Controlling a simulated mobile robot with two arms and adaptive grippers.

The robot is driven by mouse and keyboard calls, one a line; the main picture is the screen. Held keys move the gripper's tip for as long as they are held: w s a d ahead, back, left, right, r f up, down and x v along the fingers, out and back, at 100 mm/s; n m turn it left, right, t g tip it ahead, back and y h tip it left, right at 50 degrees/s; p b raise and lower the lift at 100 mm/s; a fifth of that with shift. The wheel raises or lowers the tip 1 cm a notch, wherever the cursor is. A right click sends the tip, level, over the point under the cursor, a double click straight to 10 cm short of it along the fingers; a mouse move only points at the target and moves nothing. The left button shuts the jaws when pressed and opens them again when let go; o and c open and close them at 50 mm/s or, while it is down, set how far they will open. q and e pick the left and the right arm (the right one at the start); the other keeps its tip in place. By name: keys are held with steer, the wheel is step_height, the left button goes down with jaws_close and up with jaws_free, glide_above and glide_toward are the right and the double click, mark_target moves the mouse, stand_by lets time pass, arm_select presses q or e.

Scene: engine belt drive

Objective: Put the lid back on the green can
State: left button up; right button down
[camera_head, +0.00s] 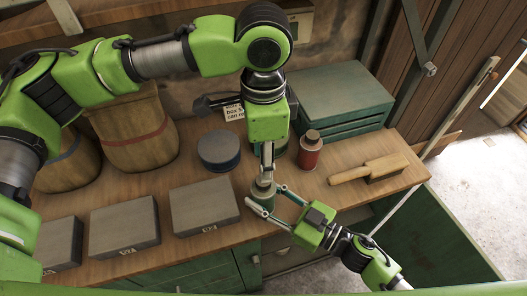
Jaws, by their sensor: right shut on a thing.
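The small green can (263,194) stands upright near the front edge of the wooden bench. My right gripper (265,199) comes in from the lower right and is shut on the can, one finger on each side. My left gripper (267,170) reaches straight down from above, its tip right over the can's top. I see its fingers edge-on, so I cannot tell whether they are open or shut. I cannot make out the lid separately; the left gripper covers the can's top.
Labelled grey boxes (203,208) line the front left. A green case (335,97) sits at the back, a wooden brush (370,170) at right. Sacks (135,130) stand left.

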mark_target(263, 195)
arm_select(q)
steer(key=n, duration=0.6)
steer(key=shift+r, duration=0.2)
steer(key=n, duration=0.3)
steer(key=shift+r+n, duration=0.1)
steer(key=shift+n, duration=0.3)
steer(key=n, duration=0.5)
steer(key=shift+r+n, duration=0.15)
steer(key=shift+n, duration=0.15)
steer(key=n, duration=0.4)
steer(key=shift+r, duration=0.1)
steer(key=shift+f, duration=4)
steer(key=shift+c, duration=0.3)
